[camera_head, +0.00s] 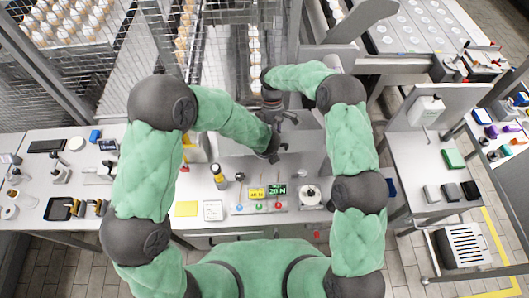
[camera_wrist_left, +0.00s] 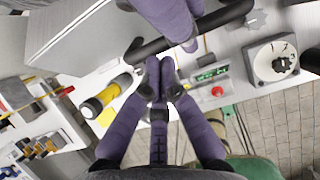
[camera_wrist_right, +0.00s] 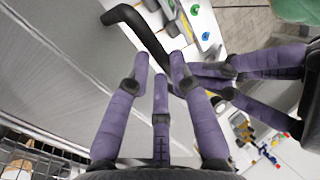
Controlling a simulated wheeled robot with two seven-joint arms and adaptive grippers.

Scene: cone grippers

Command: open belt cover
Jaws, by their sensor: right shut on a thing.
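The belt cover is a large pale grey panel in the left wrist view (camera_wrist_left: 85,40) and a broad grey surface in the right wrist view (camera_wrist_right: 75,70). A black bar handle (camera_wrist_right: 138,28) runs along its edge; it also shows in the left wrist view (camera_wrist_left: 222,18). My right gripper (camera_wrist_right: 160,65) is shut around the handle. My left gripper (camera_wrist_left: 159,66) has its fingertips close together, beside the left part of the handle, with nothing visible between them. In the head view the two grippers are close together, and my arms hide much of the cover.
Wire cages with eggs (camera_head: 60,30) stand behind.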

